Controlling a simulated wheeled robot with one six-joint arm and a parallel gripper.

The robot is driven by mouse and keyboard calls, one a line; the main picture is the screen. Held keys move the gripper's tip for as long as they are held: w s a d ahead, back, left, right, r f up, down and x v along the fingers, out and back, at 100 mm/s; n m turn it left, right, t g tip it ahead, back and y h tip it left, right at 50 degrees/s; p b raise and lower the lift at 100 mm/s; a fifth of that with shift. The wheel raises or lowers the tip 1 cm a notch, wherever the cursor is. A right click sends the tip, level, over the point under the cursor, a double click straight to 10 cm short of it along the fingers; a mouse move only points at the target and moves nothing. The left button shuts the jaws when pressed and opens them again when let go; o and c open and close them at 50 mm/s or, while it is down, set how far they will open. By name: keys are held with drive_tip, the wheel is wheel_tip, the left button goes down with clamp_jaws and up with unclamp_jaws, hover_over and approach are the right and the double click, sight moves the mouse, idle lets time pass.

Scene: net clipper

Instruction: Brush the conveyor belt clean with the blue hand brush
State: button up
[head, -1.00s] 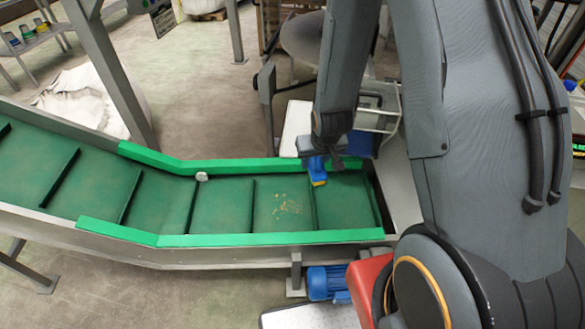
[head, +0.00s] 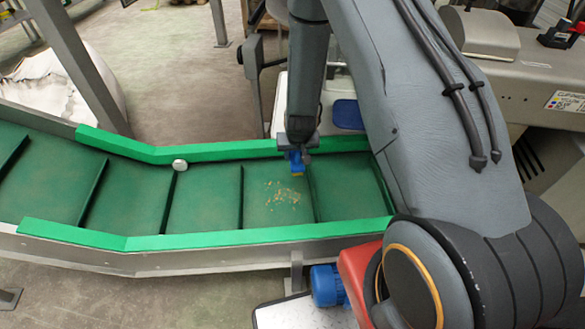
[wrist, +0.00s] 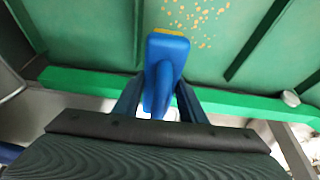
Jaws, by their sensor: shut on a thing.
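The blue hand brush (wrist: 166,62) is held in my gripper (wrist: 158,105), its yellow bristle edge toward the belt in the wrist view. In the head view the brush (head: 297,161) is over the far edge of the green conveyor belt (head: 204,205), and my gripper (head: 292,143) is just above the far green side rail. Crumbs (head: 284,194) lie scattered on the belt, just nearer than the brush; they also show in the wrist view (wrist: 196,18). Whether the bristles touch the belt cannot be told.
Green side rails (head: 225,151) edge the belt, and dark cross cleats (head: 241,197) divide it. A white round object (head: 180,165) sits by the far rail. A blue motor (head: 326,286) is below the near side. A grey machine (head: 530,75) stands at the right.

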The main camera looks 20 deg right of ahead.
drive_tip(key=b, duration=0.2)
hover_over(294, 180)
wheel_tip(294, 180, down, 5)
drive_tip(key=shift+a+f+b, duration=0.1)
drive_tip(key=shift+f+b, duration=2.35)
drive_tip(key=shift+f, duration=0.7)
drive_tip(key=shift+f+b, duration=0.55)
drive_tip(key=shift+f, duration=0.5)
drive_tip(key=shift+s+a+r+p, duration=0.15)
drive_tip(key=shift+s+p, duration=0.3)
drive_tip(key=shift+s, duration=0.3)
drive_tip(key=shift+s+a+r+p, duration=0.1)
drive_tip(key=shift+s+p, duration=0.3)
drive_tip(key=shift+s, duration=0.3)
drive_tip(key=shift+s+a+f+p, duration=0.1)
drive_tip(key=shift+s+p, duration=0.2)
drive_tip(key=shift+s, duration=0.4)
drive_tip(key=shift+s+a+f+p, duration=0.15)
drive_tip(key=shift+s+p, duration=0.1)
drive_tip(key=shift+s, duration=0.5)
drive_tip(key=shift+s+a+f+p, duration=0.1)
drive_tip(key=shift+s+p, duration=0.2)
drive_tip(key=shift+s, duration=0.4)
drive_tip(key=shift+s+a+r+p, duration=0.15)
drive_tip(key=shift+s+p, duration=0.3)
drive_tip(key=shift+s, duration=0.45)
drive_tip(key=shift+s+a+p, duration=0.15)
drive_tip(key=shift+s+p, duration=0.25)
drive_tip(key=shift+s, duration=0.5)
